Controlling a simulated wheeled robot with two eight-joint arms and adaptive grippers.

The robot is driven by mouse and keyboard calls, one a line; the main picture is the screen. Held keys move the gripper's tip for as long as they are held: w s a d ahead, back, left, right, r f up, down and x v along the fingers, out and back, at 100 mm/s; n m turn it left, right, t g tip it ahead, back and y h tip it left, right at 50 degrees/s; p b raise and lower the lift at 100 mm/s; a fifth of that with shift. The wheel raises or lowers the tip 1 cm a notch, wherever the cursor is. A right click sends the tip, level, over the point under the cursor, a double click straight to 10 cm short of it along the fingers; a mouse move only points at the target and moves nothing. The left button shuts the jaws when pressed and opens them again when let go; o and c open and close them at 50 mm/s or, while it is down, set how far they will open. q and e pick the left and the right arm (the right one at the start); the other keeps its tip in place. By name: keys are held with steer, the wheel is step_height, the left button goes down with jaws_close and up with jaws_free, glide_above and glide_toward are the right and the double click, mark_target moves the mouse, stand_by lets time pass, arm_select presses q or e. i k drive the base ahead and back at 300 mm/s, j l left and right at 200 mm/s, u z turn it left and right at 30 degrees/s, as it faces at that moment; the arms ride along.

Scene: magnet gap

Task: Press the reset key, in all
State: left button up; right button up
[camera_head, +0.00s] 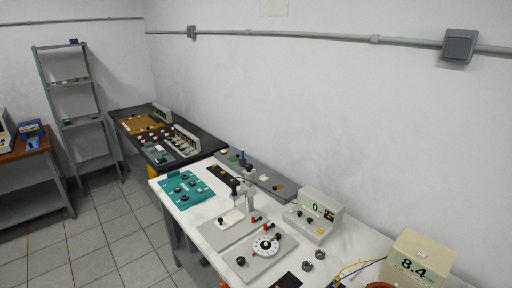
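I cannot make out a key marked reset; the lettering is too small to read. A light grey meter box (322,203) with a display reading 0 stands on the white bench (160,190), against the wall. Small dark knobs or keys (301,215) sit on its low front part. A white dial (266,246) sits on a grey plate in front of the grey meter. Neither of my grippers is in view.
A teal panel (183,189) with black knobs lies at the bench's far left. An upright stand (249,199) rises mid-bench. Yellow and blue cables (354,267) lie by the beige box. A dark table with panels, a grey shelf (69,81) and clear tiled floor (100,230) lie left.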

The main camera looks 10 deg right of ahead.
mark_target(422, 254)
steer(key=z, duration=1.9)
